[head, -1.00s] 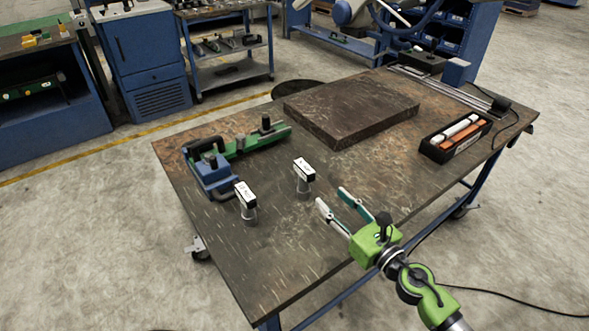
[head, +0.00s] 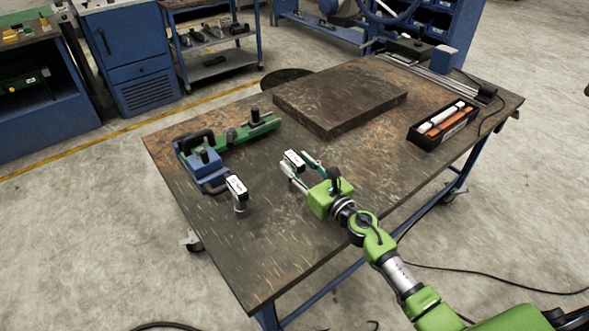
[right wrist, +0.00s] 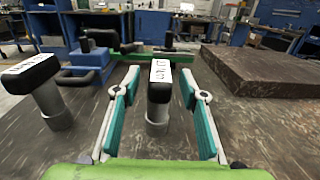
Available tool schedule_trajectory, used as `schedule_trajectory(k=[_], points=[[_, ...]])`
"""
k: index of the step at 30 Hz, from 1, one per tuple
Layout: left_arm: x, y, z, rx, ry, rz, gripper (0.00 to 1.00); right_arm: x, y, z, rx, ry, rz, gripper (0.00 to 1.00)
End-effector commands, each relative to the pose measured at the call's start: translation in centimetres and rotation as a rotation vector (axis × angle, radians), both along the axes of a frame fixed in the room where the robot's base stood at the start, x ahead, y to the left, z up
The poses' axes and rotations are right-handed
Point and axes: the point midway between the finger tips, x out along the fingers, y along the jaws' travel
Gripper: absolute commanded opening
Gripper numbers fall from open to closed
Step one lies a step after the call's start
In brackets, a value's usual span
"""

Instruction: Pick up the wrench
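I cannot make out a clear wrench in either view. My right gripper (head: 300,168) is open over the table. Its teal-padded fingers stand on either side of a black-topped grey cylinder with a white label (right wrist: 158,95) in the right wrist view, with gaps left and right of it. In the head view this labelled cylinder (head: 293,158) is partly covered by the fingers. A second labelled cylinder (head: 237,189) stands upright to the left; it also shows in the right wrist view (right wrist: 45,95). My left gripper is not in view.
The worn table (head: 265,245) holds a green and blue vise-like tool (head: 210,165), a thick dark slab (head: 340,100) and a black tray (head: 443,126) with a white and an orange bar. The table's front area is bare.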

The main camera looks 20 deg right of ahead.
Motion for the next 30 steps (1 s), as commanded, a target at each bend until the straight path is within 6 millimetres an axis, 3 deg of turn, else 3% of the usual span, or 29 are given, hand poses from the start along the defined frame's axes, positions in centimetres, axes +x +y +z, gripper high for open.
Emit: schedule_trajectory(k=[4, 12, 17, 26, 30], points=[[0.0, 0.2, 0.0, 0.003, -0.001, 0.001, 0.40, 1.5, 0.4, 0.1, -0.001, -0.001, -0.001, 0.39], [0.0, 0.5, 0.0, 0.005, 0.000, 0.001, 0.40, 1.6, 0.5, 0.0, -0.002, -0.001, -0.001, 0.39], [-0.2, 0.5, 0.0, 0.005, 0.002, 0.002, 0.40, 1.6, 0.5, 0.0, -0.001, 0.000, -0.001, 0.00], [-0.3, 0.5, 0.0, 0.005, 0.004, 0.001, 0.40, 1.7, 0.4, 0.3, -0.001, -0.003, -0.001, 0.00], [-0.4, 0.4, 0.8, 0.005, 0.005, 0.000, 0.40, 1.7, 0.4, 1.2, -0.003, -0.004, 0.000, 0.00]])
